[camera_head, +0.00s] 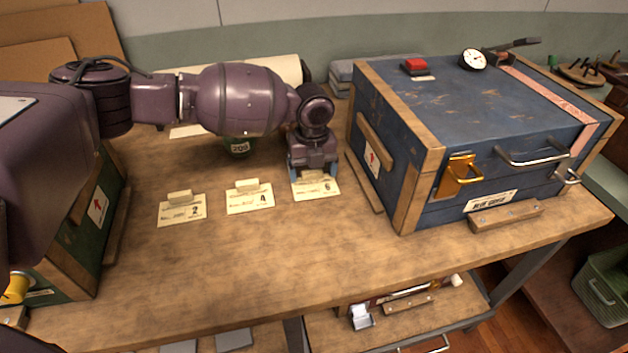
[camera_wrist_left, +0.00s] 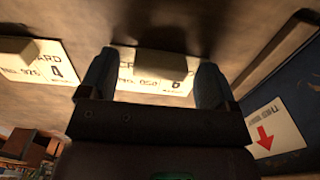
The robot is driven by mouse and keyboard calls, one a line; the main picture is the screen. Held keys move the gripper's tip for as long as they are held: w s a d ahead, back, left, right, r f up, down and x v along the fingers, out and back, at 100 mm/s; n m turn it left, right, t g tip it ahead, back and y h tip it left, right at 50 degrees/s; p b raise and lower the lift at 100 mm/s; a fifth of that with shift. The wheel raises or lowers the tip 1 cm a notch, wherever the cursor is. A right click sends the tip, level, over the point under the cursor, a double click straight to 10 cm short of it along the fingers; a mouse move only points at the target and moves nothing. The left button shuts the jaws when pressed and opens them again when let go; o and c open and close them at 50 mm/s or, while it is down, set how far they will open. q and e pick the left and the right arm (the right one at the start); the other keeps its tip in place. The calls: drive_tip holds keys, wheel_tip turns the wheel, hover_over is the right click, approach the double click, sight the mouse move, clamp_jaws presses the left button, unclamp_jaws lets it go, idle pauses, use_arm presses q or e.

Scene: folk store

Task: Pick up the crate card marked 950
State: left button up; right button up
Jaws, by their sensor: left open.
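The cream card marked 950, with a large 6 (camera_head: 322,190), lies on the wooden bench left of the blue crate. In the left wrist view the card (camera_wrist_left: 150,84) shows its number and a wooden block (camera_wrist_left: 165,64) along its far edge. My left gripper (camera_head: 313,172) is open and points down over this card, hiding its block in the head view. In the wrist view its two fingers (camera_wrist_left: 153,82) stand on either side of the block; I cannot tell whether they touch it. My right gripper is not in view.
Similar cards marked 4 (camera_head: 250,201) and 2 (camera_head: 182,211) lie to the left. The blue crate (camera_head: 440,130) stands close on the right, a green crate (camera_head: 75,265) at the left. The bench front (camera_head: 240,270) is clear.

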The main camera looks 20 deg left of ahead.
use_arm(q)
drive_tip(key=c, duration=1)
drive_tip(key=shift+r, duration=0.15)
